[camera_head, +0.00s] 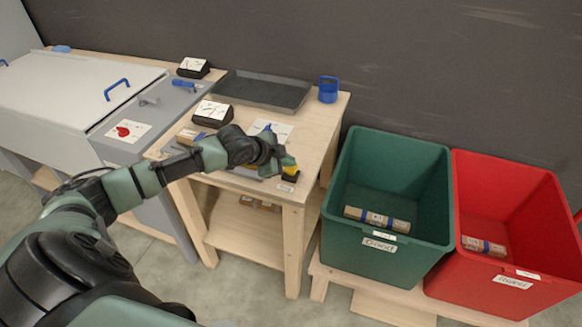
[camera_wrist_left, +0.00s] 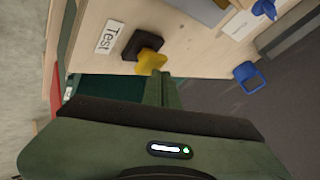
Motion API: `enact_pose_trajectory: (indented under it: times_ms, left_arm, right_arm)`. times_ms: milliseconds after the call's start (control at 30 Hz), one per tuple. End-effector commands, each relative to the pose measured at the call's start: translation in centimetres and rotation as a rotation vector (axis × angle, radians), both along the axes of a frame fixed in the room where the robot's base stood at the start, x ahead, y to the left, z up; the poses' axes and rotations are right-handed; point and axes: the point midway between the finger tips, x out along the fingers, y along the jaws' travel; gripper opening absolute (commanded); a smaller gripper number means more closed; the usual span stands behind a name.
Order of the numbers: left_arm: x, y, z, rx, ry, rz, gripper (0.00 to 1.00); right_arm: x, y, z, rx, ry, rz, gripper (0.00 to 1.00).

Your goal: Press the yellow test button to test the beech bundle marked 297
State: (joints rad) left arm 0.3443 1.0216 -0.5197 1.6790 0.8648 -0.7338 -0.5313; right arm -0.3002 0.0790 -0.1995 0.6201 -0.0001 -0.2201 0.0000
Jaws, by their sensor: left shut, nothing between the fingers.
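The yellow test button (camera_head: 290,169) sits on a black base at the front right corner of the wooden table. In the left wrist view the yellow button (camera_wrist_left: 151,61) stands on its black base (camera_wrist_left: 141,42) beside a "Test" label (camera_wrist_left: 109,36). My left gripper (camera_head: 285,160) is shut and empty, with its fingertips at the button; I cannot tell whether they press it. A wooden bundle (camera_head: 188,136) lies on the table, partly behind my arm. No number 297 is readable on any bundle. My right gripper is not in view.
A green bin (camera_head: 340,200) labelled "Good" and a red bin (camera_head: 520,262) stand at the right, each holding a bundle. A dark tray (camera_head: 262,92) and blue cup (camera_head: 328,90) are at the table's back. More bundles (camera_head: 258,203) lie on the lower shelf.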

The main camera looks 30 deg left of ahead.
Motion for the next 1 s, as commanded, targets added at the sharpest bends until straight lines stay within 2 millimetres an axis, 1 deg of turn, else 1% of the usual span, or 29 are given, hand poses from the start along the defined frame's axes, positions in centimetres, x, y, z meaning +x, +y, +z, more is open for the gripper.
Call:
enact_pose_trajectory:
  times_ms: [1000]
  left_arm:
    - [-0.1, 0.0, -1.4, 0.001, 0.003, 0.0, 0.0]
  right_arm:
    - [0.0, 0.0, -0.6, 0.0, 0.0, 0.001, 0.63]
